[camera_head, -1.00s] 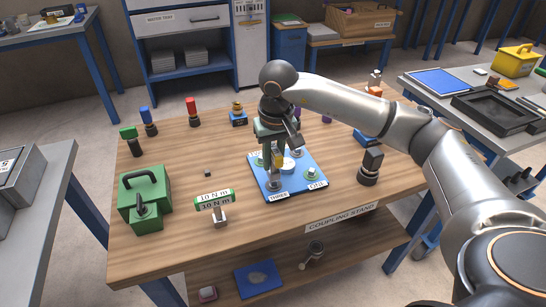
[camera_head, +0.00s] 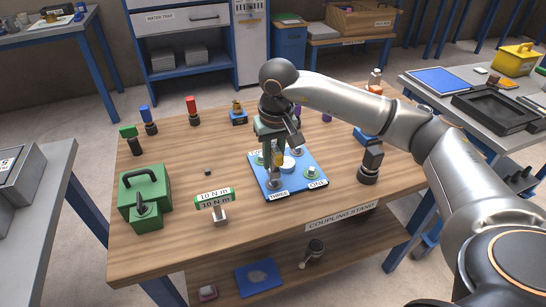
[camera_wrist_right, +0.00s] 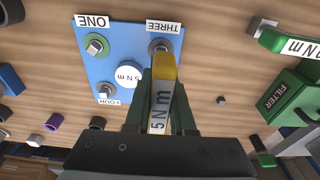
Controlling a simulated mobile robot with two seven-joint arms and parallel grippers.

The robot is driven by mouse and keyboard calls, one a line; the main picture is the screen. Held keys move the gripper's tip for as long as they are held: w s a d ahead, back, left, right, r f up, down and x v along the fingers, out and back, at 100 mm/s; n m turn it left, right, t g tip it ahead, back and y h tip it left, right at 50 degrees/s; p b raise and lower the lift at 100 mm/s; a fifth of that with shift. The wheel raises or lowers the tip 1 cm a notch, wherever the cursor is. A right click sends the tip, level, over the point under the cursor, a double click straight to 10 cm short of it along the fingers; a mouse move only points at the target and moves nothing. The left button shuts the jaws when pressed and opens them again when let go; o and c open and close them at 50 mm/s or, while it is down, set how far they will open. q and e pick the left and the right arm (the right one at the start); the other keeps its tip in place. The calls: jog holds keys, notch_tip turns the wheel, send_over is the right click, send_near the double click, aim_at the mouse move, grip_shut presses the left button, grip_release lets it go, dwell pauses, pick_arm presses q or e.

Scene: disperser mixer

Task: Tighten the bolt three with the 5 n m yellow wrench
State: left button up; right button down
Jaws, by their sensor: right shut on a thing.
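The blue coupling plate (camera_head: 259,179) lies on the wooden table with labelled bolts around a white centre disc (camera_wrist_right: 123,75). My right gripper (camera_wrist_right: 161,117) is shut on the yellow wrench (camera_wrist_right: 163,68), marked 5 N m; it also shows in the head view (camera_head: 278,158). The gripper (camera_head: 276,148) points down over the plate. The wrench's far end is at bolt three (camera_wrist_right: 157,46), beside the THREE label (camera_wrist_right: 165,27). The wrench partly hides this bolt, so I cannot tell how it is seated. My left gripper is not in view.
A green 10 N m wrench (camera_head: 214,198) rests on a small holder left of the plate. A green filter box (camera_head: 145,199) stands at the table's left. A dark upright part (camera_head: 370,165) stands right of the plate.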

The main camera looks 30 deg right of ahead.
dwell(0.6)
jog(key=shift+f, duration=0.15)
jog(key=shift+f, duration=0.1)
jog(key=shift+f+b, duration=0.2)
jog(key=shift+b, duration=0.2)
jog(key=shift+f+b, duration=0.6)
jog(key=shift+f, duration=0.25)
jog(key=c, duration=0.7)
grip_release()
